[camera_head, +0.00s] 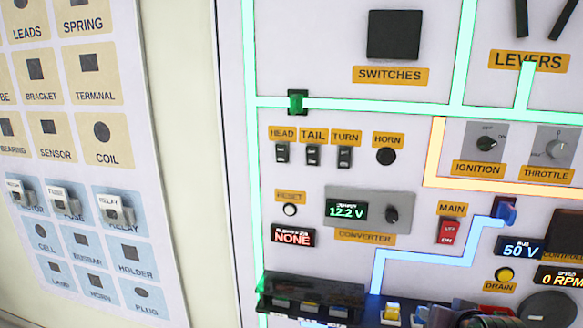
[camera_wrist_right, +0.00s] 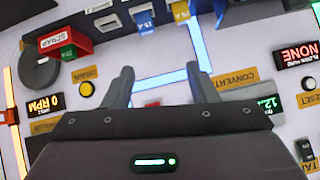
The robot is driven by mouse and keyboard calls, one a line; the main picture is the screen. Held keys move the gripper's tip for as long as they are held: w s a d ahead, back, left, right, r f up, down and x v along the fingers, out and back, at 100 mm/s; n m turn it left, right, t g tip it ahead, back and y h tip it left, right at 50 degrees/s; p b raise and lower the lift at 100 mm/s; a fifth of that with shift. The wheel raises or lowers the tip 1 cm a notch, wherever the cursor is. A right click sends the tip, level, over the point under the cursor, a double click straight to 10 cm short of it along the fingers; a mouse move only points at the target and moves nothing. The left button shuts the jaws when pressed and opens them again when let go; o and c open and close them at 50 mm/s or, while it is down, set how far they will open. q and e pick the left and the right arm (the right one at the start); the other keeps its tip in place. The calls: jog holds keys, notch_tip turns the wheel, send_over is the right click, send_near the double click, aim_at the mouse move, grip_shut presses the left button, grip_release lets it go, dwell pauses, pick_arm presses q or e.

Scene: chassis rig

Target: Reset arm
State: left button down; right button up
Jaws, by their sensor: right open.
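The RESET label (camera_head: 290,197) is on the white panel in the head view, with a small round white button (camera_head: 290,210) below it. In the wrist view, which shows the panel upside down, the RESET button (camera_wrist_right: 308,83) is at the right edge. My right gripper (camera_wrist_right: 162,88) is open, its two fingers apart in front of the panel. Nothing shows held between them. The blue line (camera_wrist_right: 168,80) on the panel passes behind the fingers. My left gripper is in neither view.
The CONVERTER unit reads 12.2 V (camera_head: 347,211); below RESET a display reads NONE (camera_head: 293,237). A red MAIN switch (camera_head: 449,231) and yellow DRAIN button (camera_head: 505,275) are further right. A dark rack (camera_head: 310,292) juts out below. A parts chart (camera_head: 90,150) is at left.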

jog(key=s+a+f+n+g+y, duration=0.1)
jog(key=s+a+f+n+g, duration=0.3)
jog(key=s+f, duration=0.5)
jog(key=s+a+f+n+g+y, duration=0.1)
jog(key=s+a+f+n+g, duration=0.15)
jog(key=s+a+f, duration=0.65)
jog(key=s+d+f+g, duration=0.1)
jog(key=s+f, duration=0.1)
jog(key=f, duration=1)
jog(key=s+d+f, duration=0.2)
jog(key=f, duration=1.1)
jog(key=s+d+f+g, duration=0.1)
jog(key=s+d+f, duration=0.2)
jog(key=s+f, duration=1.6)
jog(key=shift+s+d+h, duration=0.2)
jog(key=shift+s+h, duration=0.1)
jog(key=shift+s, duration=0.15)
jog(key=shift+s+g, duration=0.1)
jog(key=shift+g, duration=0.15)
